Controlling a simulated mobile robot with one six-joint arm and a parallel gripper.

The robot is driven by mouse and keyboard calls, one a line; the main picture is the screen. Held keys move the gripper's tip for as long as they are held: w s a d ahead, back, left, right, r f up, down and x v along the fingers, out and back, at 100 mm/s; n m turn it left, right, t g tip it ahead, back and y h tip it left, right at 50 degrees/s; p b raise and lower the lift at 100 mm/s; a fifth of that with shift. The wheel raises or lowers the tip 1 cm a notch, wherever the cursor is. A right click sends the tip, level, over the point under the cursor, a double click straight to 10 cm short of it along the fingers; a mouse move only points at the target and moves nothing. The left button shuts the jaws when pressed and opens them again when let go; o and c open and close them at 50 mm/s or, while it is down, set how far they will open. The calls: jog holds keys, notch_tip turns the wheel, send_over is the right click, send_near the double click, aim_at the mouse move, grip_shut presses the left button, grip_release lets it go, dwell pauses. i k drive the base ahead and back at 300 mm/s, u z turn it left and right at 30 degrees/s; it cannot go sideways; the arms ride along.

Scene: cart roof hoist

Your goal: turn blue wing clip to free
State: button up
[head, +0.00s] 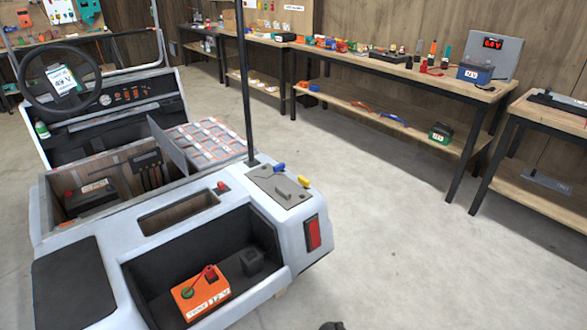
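The blue wing clip (279,168) sits at the far edge of a grey plate (268,184) on the rear corner of the white cart (205,235). It is small here, and I cannot tell whether it is locked or free. A yellow wing clip (304,181) sits at the plate's right edge. A grey raised part (287,189) lies on the plate between them. A dark upright post (245,90) rises beside the plate's left end. I cannot make out my gripper; only a small dark shape shows at the bottom edge, apart from the cart.
An orange battery box (200,294) and a dark block (252,262) lie in the cart's open rear bay. A red knob (222,187) is left of the plate. A long workbench (400,72) stands behind. The floor (410,240) right of the cart is clear.

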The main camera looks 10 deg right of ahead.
aim_at(281, 166)
jog(key=z, duration=0.05)
jog(key=k, duration=0.2)
jog(key=u, duration=0.2)
jog(key=i, duration=0.95)
jog(key=u, duration=1.9)
jog(key=i, duration=0.1)
jog(key=z, duration=1.05)
